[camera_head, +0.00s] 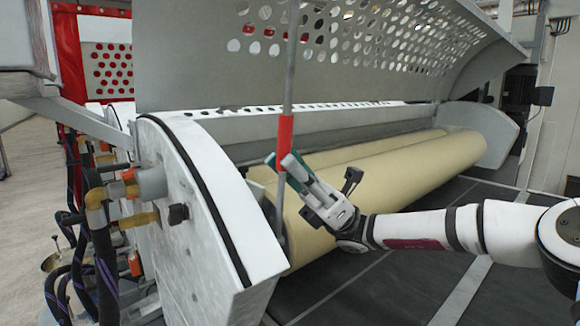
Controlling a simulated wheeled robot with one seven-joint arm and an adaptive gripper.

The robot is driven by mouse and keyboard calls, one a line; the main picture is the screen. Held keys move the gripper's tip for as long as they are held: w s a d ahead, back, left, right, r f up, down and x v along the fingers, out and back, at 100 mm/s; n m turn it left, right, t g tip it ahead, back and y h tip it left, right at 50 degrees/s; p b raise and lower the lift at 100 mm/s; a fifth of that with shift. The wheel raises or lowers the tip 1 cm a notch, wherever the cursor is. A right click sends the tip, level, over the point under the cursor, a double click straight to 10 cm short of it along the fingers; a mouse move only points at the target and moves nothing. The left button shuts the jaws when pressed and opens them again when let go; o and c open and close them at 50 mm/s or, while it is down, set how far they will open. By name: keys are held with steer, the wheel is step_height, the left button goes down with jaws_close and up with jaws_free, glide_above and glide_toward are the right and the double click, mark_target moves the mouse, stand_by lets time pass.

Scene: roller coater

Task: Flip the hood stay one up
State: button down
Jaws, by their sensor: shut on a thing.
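The hood stay (289,75) is a thin grey rod with a red sleeve (286,135). It stands nearly upright in front of the rollers, beside the white curved end plate. Its upper part runs up in front of the perforated hood (400,40), which is raised. My gripper (282,162) reaches in from the right and is shut on the stay at the lower end of the red sleeve. The fingers partly hide the rod there. The rod shows again below the gripper, and its foot near the end plate is hard to make out.
Large cream rollers (400,178) lie behind my gripper. The white end plate (205,190) with a black edge strip stands close on the left. Brass fittings and hoses (105,200) crowd its outer side. The dark floor (400,275) at the front right is clear.

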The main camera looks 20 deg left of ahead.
steer(key=c, duration=1.5)
jaws_free()
steer(key=shift+d, duration=0.15)
steer(key=v, duration=1.2)
